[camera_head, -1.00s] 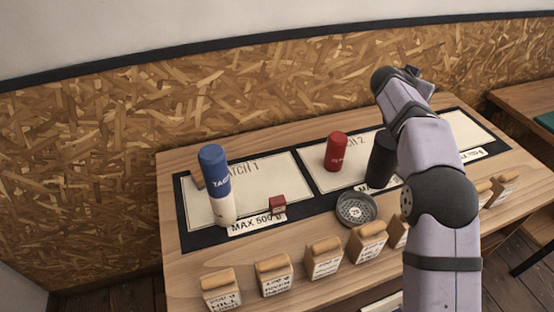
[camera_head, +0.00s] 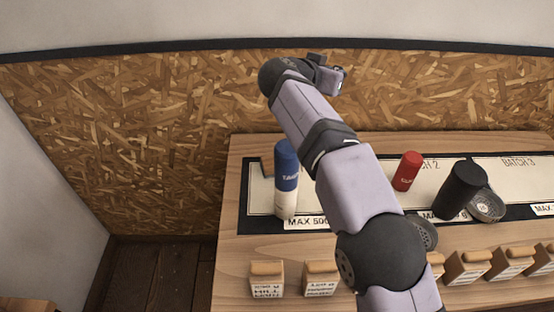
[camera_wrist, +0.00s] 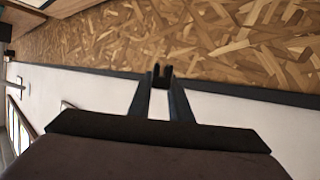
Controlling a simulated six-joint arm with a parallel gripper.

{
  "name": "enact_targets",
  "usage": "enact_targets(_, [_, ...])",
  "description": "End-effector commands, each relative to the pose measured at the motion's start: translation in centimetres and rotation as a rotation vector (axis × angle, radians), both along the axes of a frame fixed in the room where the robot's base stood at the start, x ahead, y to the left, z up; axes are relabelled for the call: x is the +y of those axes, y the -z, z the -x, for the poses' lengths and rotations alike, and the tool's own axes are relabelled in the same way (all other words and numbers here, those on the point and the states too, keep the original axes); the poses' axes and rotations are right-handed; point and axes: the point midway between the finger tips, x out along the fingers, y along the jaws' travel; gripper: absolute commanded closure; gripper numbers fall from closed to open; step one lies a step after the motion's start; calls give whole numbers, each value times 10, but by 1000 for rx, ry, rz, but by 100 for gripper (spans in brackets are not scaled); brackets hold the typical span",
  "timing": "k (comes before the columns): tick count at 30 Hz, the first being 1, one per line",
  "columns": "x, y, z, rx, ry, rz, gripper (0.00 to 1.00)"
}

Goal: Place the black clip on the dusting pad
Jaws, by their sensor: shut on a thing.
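My gripper (camera_wrist: 162,82) is shut on a small dark forked piece, the black clip (camera_wrist: 162,73), at its fingertips in the wrist view. In the head view my gripper (camera_head: 338,76) is raised in front of the chipboard wall, above the far edge of the table; the clip cannot be made out there. I cannot identify the dusting pad in either current view.
On the wooden table (camera_head: 235,245) stand a blue-and-white bottle (camera_head: 287,180), a red cylinder (camera_head: 407,171) and a black canister (camera_head: 460,190). The chipboard wall (camera_head: 150,130) rises behind.

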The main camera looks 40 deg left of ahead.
Motion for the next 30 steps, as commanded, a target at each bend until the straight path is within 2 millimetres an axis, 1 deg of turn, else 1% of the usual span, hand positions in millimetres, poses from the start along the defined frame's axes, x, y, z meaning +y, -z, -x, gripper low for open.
enact_targets(1, [17,-4,22,-1,-35,-1,100])
enact_targets(3, [34,-7,48,-1,-74,0,100])
enact_targets(6, [55,-10,81,-1,-122,0,100])
enact_targets(9, [70,-13,107,0,-163,1,100])
enact_targets(12, [80,-15,128,0,-193,1,100])
enact_targets(15, [86,-16,140,0,-212,1,100])
enact_targets(17, [88,-16,145,0,-218,1,100])
enact_targets(23, [90,-15,149,0,-223,1,100])
enact_targets(26, [90,-7,149,1,-223,1,100])
enact_targets(29, [89,9,149,1,-222,4,100])
enact_targets(30, [89,16,149,1,-223,4,100])
